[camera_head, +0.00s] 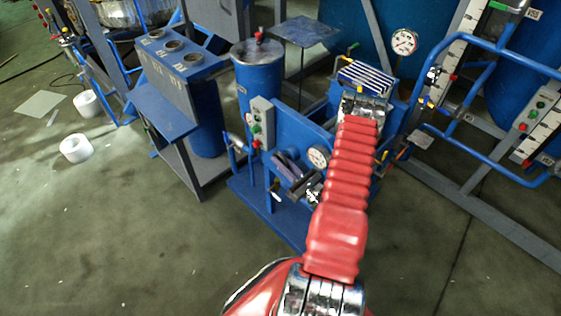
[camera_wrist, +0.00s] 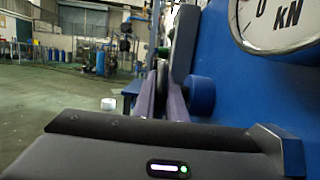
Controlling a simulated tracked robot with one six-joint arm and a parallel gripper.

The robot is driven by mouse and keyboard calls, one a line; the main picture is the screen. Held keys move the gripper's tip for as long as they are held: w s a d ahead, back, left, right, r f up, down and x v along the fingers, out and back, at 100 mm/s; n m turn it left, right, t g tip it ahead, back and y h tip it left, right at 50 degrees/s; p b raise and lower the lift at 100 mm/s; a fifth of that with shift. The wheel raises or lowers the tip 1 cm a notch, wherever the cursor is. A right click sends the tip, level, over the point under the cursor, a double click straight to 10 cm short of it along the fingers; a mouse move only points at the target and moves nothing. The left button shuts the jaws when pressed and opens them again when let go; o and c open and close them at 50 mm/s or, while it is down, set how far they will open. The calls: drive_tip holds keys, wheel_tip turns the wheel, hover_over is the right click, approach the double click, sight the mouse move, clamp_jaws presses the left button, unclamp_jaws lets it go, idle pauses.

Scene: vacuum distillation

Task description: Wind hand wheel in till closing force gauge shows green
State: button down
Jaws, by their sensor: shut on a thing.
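My gripper (camera_head: 284,162) is at the front of a blue machine (camera_head: 297,128), just left of a round white gauge (camera_head: 318,157). In the wrist view its two purple-grey fingers (camera_wrist: 161,72) run forward and come close together. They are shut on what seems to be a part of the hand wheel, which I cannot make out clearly. The closing force gauge shows in the wrist view (camera_wrist: 282,22) only by its lower part, with "0" and "kN". Its needle and green zone are out of view there, and too small to read in the head view.
A control box (camera_head: 262,122) with coloured buttons stands left of my gripper. A blue cylinder (camera_head: 257,75) and a blue bench (camera_head: 172,70) are behind it. A blue tube frame (camera_head: 485,45) stands at the right.

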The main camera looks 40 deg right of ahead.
drive_tip(key=c, duration=1.8)
unclamp_jaws()
drive_tip(key=shift+s, duration=0.15)
drive_tip(key=v, duration=1.3)
drive_tip(key=shift+s, duration=0.25)
drive_tip(key=shift+f, duration=0.1)
